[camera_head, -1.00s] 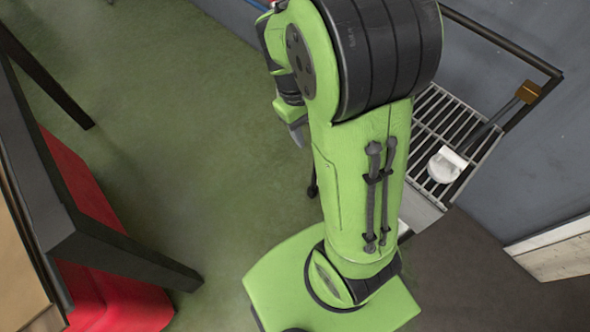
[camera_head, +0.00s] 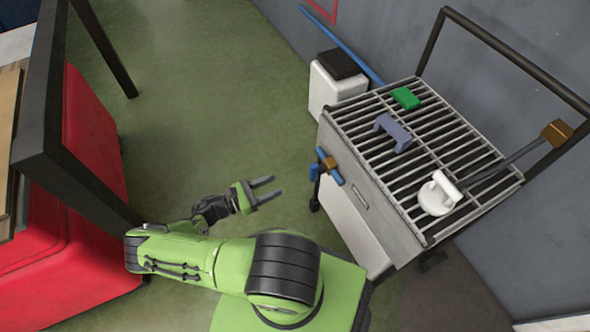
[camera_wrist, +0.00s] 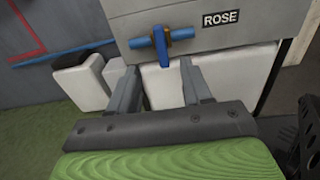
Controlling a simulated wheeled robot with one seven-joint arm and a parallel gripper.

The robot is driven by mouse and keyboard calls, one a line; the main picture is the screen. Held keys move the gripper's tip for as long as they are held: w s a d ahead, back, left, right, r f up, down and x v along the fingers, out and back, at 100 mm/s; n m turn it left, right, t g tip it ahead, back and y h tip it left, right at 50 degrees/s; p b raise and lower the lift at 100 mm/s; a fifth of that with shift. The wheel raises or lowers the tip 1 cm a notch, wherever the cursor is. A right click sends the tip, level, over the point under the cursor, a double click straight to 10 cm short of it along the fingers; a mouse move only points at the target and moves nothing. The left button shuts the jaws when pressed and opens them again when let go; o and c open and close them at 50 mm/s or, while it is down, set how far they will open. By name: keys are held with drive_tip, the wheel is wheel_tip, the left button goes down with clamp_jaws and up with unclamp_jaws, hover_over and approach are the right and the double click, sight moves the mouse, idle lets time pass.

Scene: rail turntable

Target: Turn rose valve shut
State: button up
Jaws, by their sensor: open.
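The rose valve (camera_wrist: 163,45) is on the front of a grey box in the wrist view, beside a plate (camera_wrist: 220,19) reading ROSE. It has a blue pipe running sideways, a brass body and a blue lever hanging down across the pipe. In the head view the valve (camera_head: 328,166) is on the near left side of the grated stand. My gripper (camera_head: 268,187) is open and empty, left of the valve and apart from it. In the wrist view its two fingers (camera_wrist: 161,70) point toward the valve, with the lever between their tips in the picture but farther off.
The grated stand (camera_head: 356,204) carries a green block (camera_head: 405,98), a purple handle-shaped piece (camera_head: 392,131) and a white round-based piece (camera_head: 438,193). A white bin (camera_head: 322,92) stands behind it. A red cabinet (camera_head: 92,140) and dark table frame stand left. Green floor lies between.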

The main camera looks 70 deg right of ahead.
sight(316, 172)
drive_tip(key=b+x, duration=0.1)
drive_tip(key=x, duration=1.5)
drive_tip(key=shift+w+d, duration=0.1)
drive_tip(key=shift+w, duration=0.1)
clamp_jaws()
drive_tip(key=m, duration=0.1)
drive_tip(key=m+b, duration=0.1)
drive_tip(key=m, duration=0.1)
drive_tip(key=s+a+m, duration=0.1)
drive_tip(key=m, duration=0.1)
drive_tip(key=shift+f+b, duration=0.2)
drive_tip(key=shift+b, duration=0.1)
drive_tip(key=m, duration=0.2)
drive_tip(key=m+b, duration=0.1)
drive_tip(key=m, duration=0.1)
drive_tip(key=f+m, duration=0.1)
drive_tip(key=shift+s+a+m, duration=0.25)
drive_tip(key=shift+s+m, duration=0.05)
drive_tip(key=shift+m, duration=0.1)
drive_tip(key=shift+s+a+f+m+b, duration=0.1)
drive_tip(key=shift+f+m+b, duration=0.1)
drive_tip(key=shift+m, duration=0.95)
drive_tip(key=shift+s+a+f+m+b, duration=0.1)
drive_tip(key=shift+f+m, duration=0.15)
drive_tip(key=shift+m, duration=0.95)
drive_tip(key=shift+f+m+b, duration=0.1)
drive_tip(key=shift+f+m, duration=0.1)
drive_tip(key=shift+m, duration=0.95)
